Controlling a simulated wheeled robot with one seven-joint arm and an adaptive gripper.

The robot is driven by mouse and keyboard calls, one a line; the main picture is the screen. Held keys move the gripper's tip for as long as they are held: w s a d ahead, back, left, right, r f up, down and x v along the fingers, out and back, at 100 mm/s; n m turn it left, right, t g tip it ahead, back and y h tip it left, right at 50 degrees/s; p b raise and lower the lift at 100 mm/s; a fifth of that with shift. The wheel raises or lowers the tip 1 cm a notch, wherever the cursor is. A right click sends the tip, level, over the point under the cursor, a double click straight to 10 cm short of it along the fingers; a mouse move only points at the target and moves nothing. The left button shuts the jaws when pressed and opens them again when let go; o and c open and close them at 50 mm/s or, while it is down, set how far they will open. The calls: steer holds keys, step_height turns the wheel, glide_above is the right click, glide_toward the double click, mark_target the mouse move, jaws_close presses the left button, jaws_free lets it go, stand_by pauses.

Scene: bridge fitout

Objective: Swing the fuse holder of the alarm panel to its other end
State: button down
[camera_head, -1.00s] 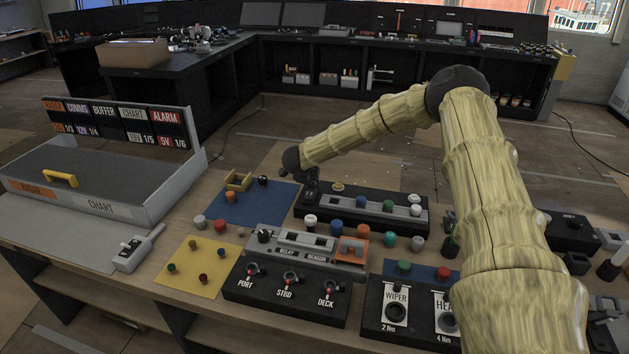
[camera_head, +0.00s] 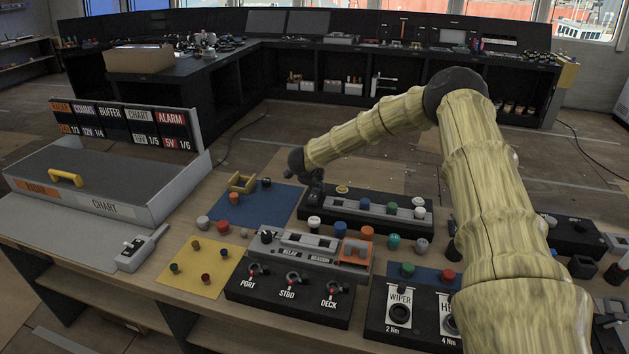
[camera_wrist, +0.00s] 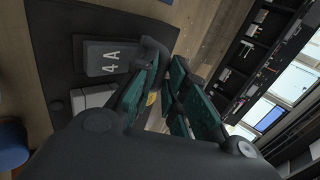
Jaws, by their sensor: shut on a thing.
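The dark panel (camera_head: 425,220) with a grey strip and several coloured knobs stands mid-table; I take it for the alarm panel. My gripper (camera_wrist: 163,78) is at its left end, small and partly hidden by my wrist in the head view (camera_head: 315,184). In the wrist view its green-padded fingers are close together, shut on a part mostly hidden between them, apparently the fuse holder. Beside the fingers, a dark grey block marked 4A (camera_wrist: 108,57) sits on the panel. The head view does not resolve the holder or its tilt.
A yellow knob (camera_head: 342,189) stands just right of the gripper. A blue mat (camera_head: 262,207) with small knobs lies left. In front is a grey relay unit (camera_head: 287,250) and a PORT/STBD/DECK switch box (camera_head: 240,286). A chart tray (camera_head: 150,207) stands far left.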

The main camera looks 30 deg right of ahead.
steer(key=shift+w+d+r, duration=0.4)
steer(key=shift+d+r, duration=0.15)
steer(key=shift+r, duration=0.05)
steer(key=c, duration=1.7)
jaws_free()
steer(key=shift+o, duration=1)
steer(key=shift+d+f, duration=0.1)
steer(key=shift+f, duration=0.1)
steer(key=shift+w+f, duration=0.15)
steer(key=shift+f, duration=0.2)
steer(key=shift+d+f, duration=0.1)
steer(key=shift+f, duration=0.05)
steer(key=v, duration=1.2)
steer(key=shift+a, duration=0.4)
